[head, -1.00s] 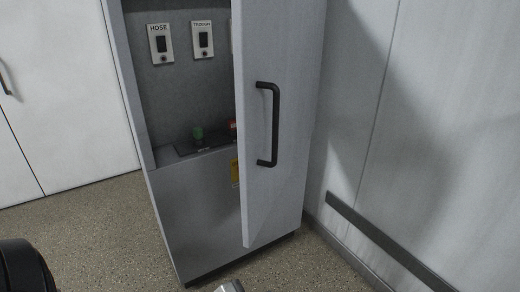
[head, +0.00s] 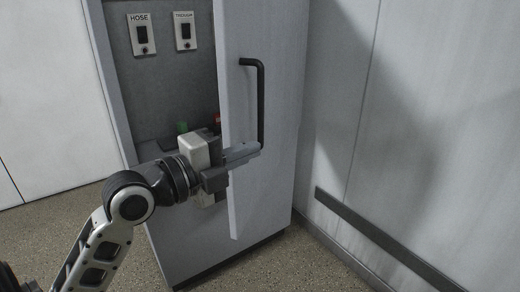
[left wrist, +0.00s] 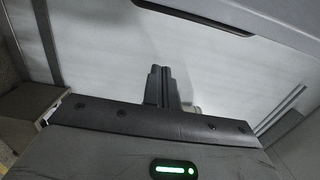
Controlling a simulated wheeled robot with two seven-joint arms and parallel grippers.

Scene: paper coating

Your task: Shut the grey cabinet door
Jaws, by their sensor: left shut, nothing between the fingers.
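The grey cabinet door (head: 272,185) stands partly open in the head view, hinged at its right side. The cabinet's inside shows left of the door's free edge. A black bar handle (head: 261,105) is on the door's face. My left gripper (head: 250,152) reaches across the door's free edge, with its fingers shut and empty close to the handle's lower end. I cannot tell whether they touch the door or handle. In the left wrist view, the shut fingers (left wrist: 160,88) point at a pale surface. My right gripper is not in view.
Inside the cabinet are a HOSE switch plate (head: 141,34), a second switch plate (head: 185,31), and a green knob (head: 182,127) and a red part partly hidden by my gripper. A wall with a dark rail (head: 385,240) stands right. Speckled floor is free in front.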

